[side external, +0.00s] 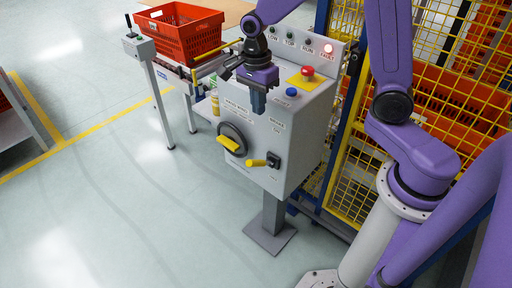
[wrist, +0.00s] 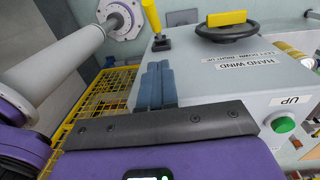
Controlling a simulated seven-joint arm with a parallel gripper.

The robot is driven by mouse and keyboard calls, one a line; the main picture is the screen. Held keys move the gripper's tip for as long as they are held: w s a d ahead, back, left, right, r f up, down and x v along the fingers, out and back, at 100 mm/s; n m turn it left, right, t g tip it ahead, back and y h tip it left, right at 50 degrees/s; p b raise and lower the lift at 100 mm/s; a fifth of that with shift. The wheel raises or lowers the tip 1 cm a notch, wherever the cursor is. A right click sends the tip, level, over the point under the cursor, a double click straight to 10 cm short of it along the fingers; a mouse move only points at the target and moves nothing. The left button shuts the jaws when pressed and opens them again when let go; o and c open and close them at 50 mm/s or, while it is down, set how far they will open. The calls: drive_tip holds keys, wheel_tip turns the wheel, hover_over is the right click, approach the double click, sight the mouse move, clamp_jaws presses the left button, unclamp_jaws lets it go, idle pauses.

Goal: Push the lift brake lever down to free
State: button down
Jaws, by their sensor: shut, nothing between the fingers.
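The brake lever (side external: 257,163) has a yellow grip and a black mount on the lower right of the grey control box's front. In the side external view its grip points left from the mount. In the wrist view the lever (wrist: 152,16) is at the top, beyond the fingertips. My gripper (side external: 258,111) points down, above the lever and near the upper front of the box. Its blue fingers (wrist: 158,66) are together and empty, apart from the lever. The small lettering by the lever is too small to read.
A black handwheel (side external: 232,138) with a yellow handle is left of the lever. Yellow mesh fencing (side external: 352,185) stands right. Floor in front is clear.

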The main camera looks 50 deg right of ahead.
drive_tip(key=f, duration=0.4)
drive_tip(key=a+f, duration=0.1)
drive_tip(key=f, duration=0.2)
drive_tip(key=s+f, duration=0.1)
drive_tip(key=f, duration=0.3)
drive_tip(key=shift+s+a+f, duration=0.1)
drive_tip(key=shift+a+f, duration=0.2)
drive_tip(key=shift+f, duration=0.05)
drive_tip(key=shift+s+a+f, duration=0.15)
drive_tip(key=shift+a+f, duration=0.3)
drive_tip(key=shift+f, duration=0.1)
drive_tip(key=shift+a, duration=0.15)
drive_tip(key=shift+a+f, duration=0.7)
drive_tip(key=shift+a, duration=0.2)
drive_tip(key=a+f, duration=0.4)
drive_tip(key=f, duration=0.6)
drive_tip(key=shift+f, duration=0.4)
